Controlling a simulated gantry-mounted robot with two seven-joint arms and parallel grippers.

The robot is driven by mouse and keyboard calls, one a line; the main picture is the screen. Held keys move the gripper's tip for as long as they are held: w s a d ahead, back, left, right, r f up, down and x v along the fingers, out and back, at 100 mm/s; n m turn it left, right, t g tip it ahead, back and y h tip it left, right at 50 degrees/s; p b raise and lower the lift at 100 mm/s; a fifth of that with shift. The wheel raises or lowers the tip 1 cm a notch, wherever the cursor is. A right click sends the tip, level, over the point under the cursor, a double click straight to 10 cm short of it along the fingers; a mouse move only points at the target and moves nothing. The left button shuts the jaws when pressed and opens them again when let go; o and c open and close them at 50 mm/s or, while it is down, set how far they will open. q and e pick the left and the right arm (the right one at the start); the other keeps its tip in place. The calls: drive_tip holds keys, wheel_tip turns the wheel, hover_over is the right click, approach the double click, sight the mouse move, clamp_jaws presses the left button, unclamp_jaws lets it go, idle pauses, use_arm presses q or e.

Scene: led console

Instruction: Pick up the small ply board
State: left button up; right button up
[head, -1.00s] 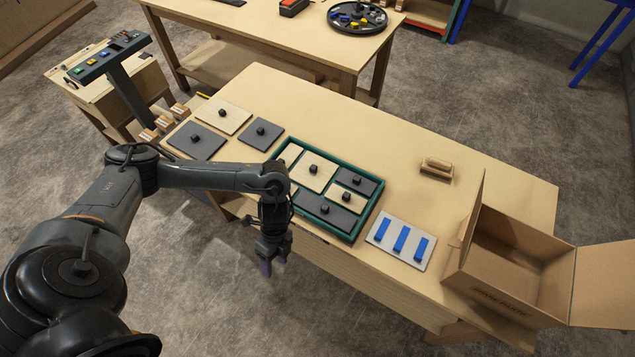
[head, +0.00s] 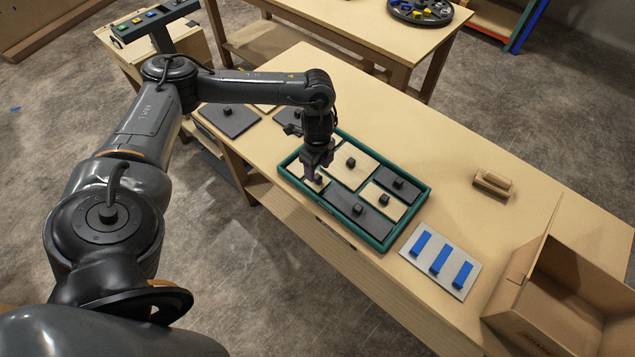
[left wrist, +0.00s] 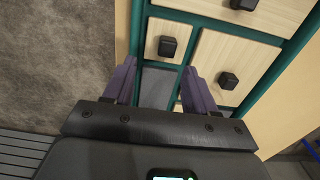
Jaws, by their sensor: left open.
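A green-rimmed tray (head: 422,205) on the table holds ply and grey boards with black knobs. A small ply board (head: 378,192) lies right of centre, between two grey boards. Another ply board (head: 297,170) is at the tray's left end, partly hidden by my left gripper (head: 312,180). That gripper points down over this end, open and empty. In the left wrist view, its purple fingers (left wrist: 158,88) stand apart over the tray, with grey surface between them. Two knobbed ply boards (left wrist: 160,30) (left wrist: 212,55) show beyond the fingertips. I cannot match them surely to the head view. My right gripper is out of view.
A light plate with blue bars (head: 440,260) lies right of the tray. An open cardboard box (head: 560,290) stands at the right end, and a wooden block (head: 493,184) lies farther back. A grey board (head: 230,120) is left of the tray. The back middle of the table is clear.

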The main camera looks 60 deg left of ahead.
sight(317, 177)
use_arm(q)
drive_tip(key=shift+w+a+f, duration=0.1)
drive_tip(key=shift+a+f, duration=0.05)
drive_tip(key=shift+f, duration=0.25)
drive_tip(key=shift+w+a+f+b, duration=0.1)
drive_tip(key=shift+a+f+b, duration=0.15)
drive_tip(key=shift+f, duration=1)
drive_tip(key=shift+w+a+f+b, duration=0.1)
drive_tip(key=shift+a+f+b, duration=0.1)
drive_tip(key=shift+f, duration=1)
drive_tip(key=shift+d, duration=0.1)
clamp_jaws()
drive_tip(key=shift+r, duration=0.1)
